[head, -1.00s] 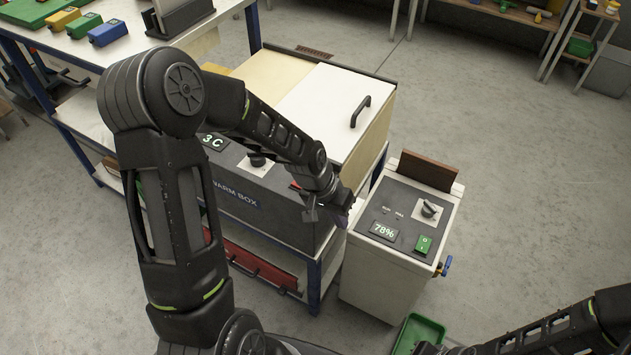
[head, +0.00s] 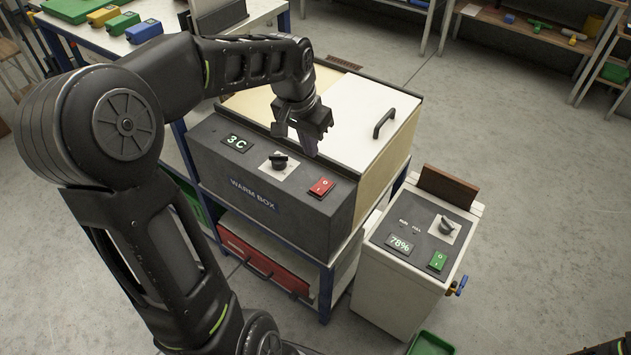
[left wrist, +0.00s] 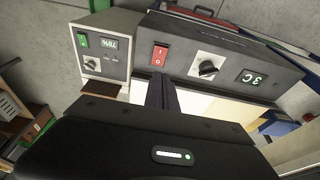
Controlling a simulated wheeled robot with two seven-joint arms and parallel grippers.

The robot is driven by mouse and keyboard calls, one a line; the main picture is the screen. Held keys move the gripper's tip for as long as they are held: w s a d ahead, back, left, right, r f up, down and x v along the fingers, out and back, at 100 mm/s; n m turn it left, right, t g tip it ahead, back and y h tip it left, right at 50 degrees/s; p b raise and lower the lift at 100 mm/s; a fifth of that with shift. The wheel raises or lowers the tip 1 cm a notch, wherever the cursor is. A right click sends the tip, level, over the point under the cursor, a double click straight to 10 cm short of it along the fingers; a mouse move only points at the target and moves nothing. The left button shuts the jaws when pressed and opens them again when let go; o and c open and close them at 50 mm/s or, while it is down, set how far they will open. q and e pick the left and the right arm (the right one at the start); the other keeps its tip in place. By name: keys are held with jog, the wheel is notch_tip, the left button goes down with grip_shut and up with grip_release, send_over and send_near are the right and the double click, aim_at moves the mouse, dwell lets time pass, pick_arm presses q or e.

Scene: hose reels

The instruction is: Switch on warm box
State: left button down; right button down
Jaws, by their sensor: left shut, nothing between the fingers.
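The warm box (head: 258,201) stands on a blue-framed cart, with a dark sloped front panel. The panel carries a display reading 3 C (head: 236,143), a black knob (head: 279,161) and a red rocker switch (head: 321,187). The red switch also shows in the left wrist view (left wrist: 159,56), just beyond my fingertips. My left gripper (head: 312,150) is shut and empty, above the box's top near the panel edge, apart from the switch in the head view. It also shows in the left wrist view (left wrist: 160,82).
A grey-white unit (head: 408,257) stands right of the cart, with a 78% display, a knob and a green switch (head: 438,261). The box's white lid (head: 345,115) has a black handle (head: 384,123). A table with coloured blocks stands at the back left. Open floor lies right.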

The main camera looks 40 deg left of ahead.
pick_arm(q)
jog(key=shift+f, duration=0.2)
jog(key=p, duration=0.2)
send_near(316, 191)
jog(key=x, duration=0.5)
jog(key=shift+w+f, duration=0.15)
jog(key=shift+w, duration=0.3)
jog(key=shift+f, duration=0.45)
jog(key=shift+f+b, duration=0.1)
jog(key=shift+b, duration=0.2)
jog(key=shift+s+f+b, duration=0.25)
jog(key=shift+f+b, duration=0.5)
jog(key=shift+b, duration=0.25)
jog(key=shift+r, duration=0.3)
jog(key=shift+p+v, duration=0.75)
jog(key=shift+v, duration=0.05)
